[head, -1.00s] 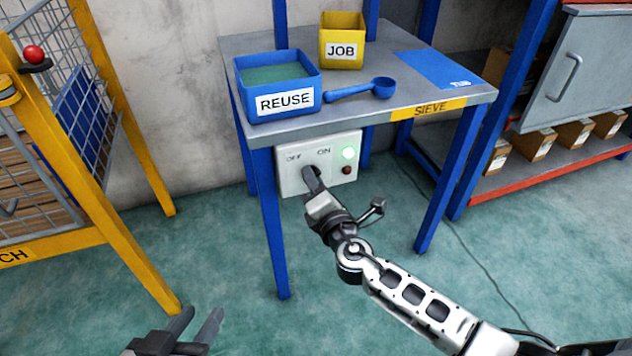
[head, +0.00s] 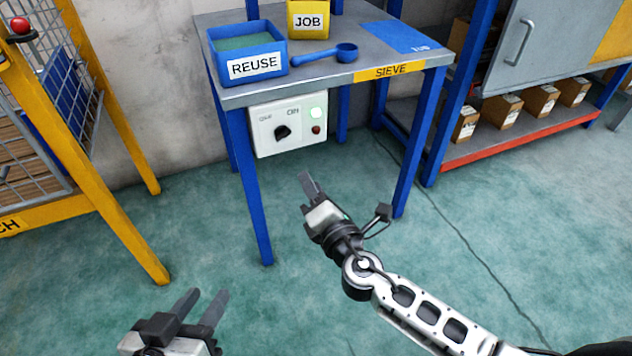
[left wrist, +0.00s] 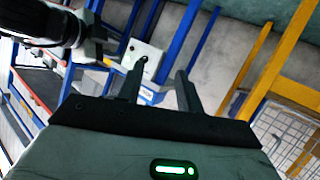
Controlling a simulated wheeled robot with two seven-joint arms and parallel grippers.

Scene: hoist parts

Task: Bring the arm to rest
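My right gripper (head: 309,186) hangs in the air in front of the sieve table, apart from the switch box. Its fingers overlap in the head view, so their gap is unclear; nothing shows held. My left gripper (head: 206,296) is low at the bottom left, fingers apart and empty. It also shows open in the left wrist view (left wrist: 160,83). The box also shows in the left wrist view (left wrist: 148,52).
The sieve table (head: 310,78) bears a blue REUSE bin (head: 248,54), a blue scoop (head: 330,54) and a yellow JOB bin (head: 308,21). A yellow-framed cage (head: 105,200) stands left, a shelf with boxes (head: 502,110) right. The floor between is clear.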

